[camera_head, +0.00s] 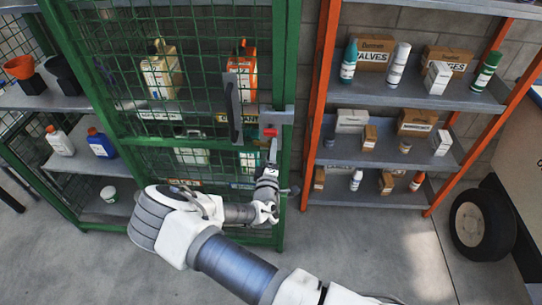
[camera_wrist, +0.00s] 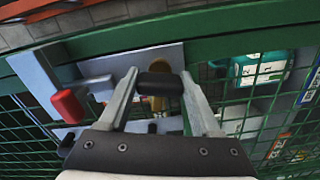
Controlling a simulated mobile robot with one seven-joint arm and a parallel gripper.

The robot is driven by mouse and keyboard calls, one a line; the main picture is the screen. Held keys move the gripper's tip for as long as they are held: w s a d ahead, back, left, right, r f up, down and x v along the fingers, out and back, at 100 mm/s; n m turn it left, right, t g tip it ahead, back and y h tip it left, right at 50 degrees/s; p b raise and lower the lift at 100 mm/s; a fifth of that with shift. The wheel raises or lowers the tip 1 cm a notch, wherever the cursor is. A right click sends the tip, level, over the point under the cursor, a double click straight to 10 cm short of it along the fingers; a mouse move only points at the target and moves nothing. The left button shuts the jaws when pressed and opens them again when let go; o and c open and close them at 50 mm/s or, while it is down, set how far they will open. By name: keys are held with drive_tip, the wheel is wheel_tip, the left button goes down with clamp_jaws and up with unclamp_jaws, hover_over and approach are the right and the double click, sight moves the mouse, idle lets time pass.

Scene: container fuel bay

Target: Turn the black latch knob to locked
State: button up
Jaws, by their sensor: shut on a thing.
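The black latch knob (camera_wrist: 160,83) lies crosswise between my two fingertips in the wrist view, in front of a grey plate on the green mesh door (camera_head: 282,75). My gripper (camera_wrist: 159,80) is shut on the knob, one finger at each end. In the head view my gripper (camera_head: 272,152) reaches up to the latch plate (camera_head: 277,117) on the door's right side; the knob cannot be made out there. A red-ended lever (camera_wrist: 68,106) sits left of my fingers in the wrist view, apart from them.
A dark upright handle (camera_head: 233,104) is on the door, left of the latch plate. Bottles and jugs stand behind the mesh. An orange-framed shelf (camera_head: 323,95) with boxes and bottles stands close to the right. A tyre (camera_head: 483,224) is at far right. The floor in front is clear.

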drive_tip(key=m+b, duration=0.2)
drive_tip(key=m, duration=0.1)
drive_tip(key=m+b, duration=0.1)
drive_tip(key=b, duration=0.1)
drive_tip(key=shift+f+m, duration=0.25)
drive_tip(key=shift+m, duration=0.15)
drive_tip(key=m+b, duration=0.3)
drive_tip(key=shift+m, duration=0.3)
drive_tip(key=m+b, duration=0.4)
drive_tip(key=b, duration=0.1)
drive_tip(key=shift+r+m+b, duration=0.2)
drive_tip(key=shift+m+b, duration=1.1)
drive_tip(key=shift+b, duration=0.1)
drive_tip(key=o, duration=1.4)
drive_tip(key=shift+s, duration=0.1)
